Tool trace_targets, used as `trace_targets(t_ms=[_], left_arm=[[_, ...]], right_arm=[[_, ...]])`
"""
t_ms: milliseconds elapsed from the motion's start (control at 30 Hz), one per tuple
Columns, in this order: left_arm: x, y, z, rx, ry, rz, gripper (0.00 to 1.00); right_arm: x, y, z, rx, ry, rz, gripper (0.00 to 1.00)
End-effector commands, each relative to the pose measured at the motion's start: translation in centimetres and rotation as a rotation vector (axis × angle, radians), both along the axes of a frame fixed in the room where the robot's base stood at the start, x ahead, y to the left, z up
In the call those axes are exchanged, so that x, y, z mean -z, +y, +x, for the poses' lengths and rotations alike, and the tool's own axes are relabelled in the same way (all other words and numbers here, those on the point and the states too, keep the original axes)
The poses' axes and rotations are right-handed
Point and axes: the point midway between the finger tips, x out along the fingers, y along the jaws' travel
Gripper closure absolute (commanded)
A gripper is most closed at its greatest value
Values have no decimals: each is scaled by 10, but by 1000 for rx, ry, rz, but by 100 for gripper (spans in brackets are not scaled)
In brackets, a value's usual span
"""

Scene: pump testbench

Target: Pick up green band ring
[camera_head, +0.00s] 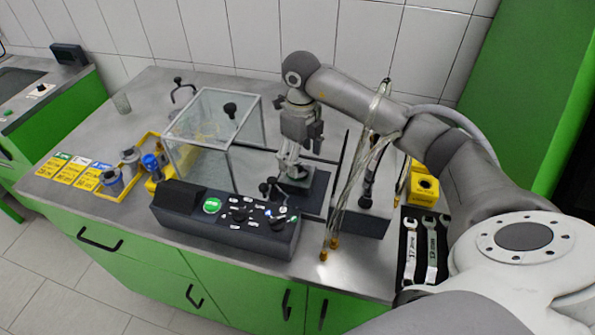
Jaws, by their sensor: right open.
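I cannot pick out a ring with a green band for certain. Small ring-like parts, grey (111,181) and blue (151,163), stand in and by a yellow tray (133,181) at the left of the bench. My right gripper (290,165) points down over a dark fixture (301,189) behind the control box, right of the clear case and well apart from the tray. It is open. Its fingertips are small and partly merge with the fixture, so I cannot tell whether they touch it. My left gripper is out of view.
A clear case (199,167) stands between tray and gripper. The black control box (225,222) is in front. Cards (70,171) lie left of the tray. Hoses (347,190), a yellow block (424,187) and wrenches (410,250) are at right. Bench space behind the cards is mostly clear.

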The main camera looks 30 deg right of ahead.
Motion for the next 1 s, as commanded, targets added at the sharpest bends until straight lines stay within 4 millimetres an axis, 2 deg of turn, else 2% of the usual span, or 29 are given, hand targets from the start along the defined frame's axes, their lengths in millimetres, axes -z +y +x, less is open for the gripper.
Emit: trace_targets(t_ms=[100,300,567,1000], left_arm=[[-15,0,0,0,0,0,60],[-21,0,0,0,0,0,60],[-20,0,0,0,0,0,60],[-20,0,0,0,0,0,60]], right_arm=[[14,1,1,-1,7,2,27],[39,0,2,-1,3,0,27],[43,0,3,-2,1,0,27],[42,0,3,-2,1,0,81]])
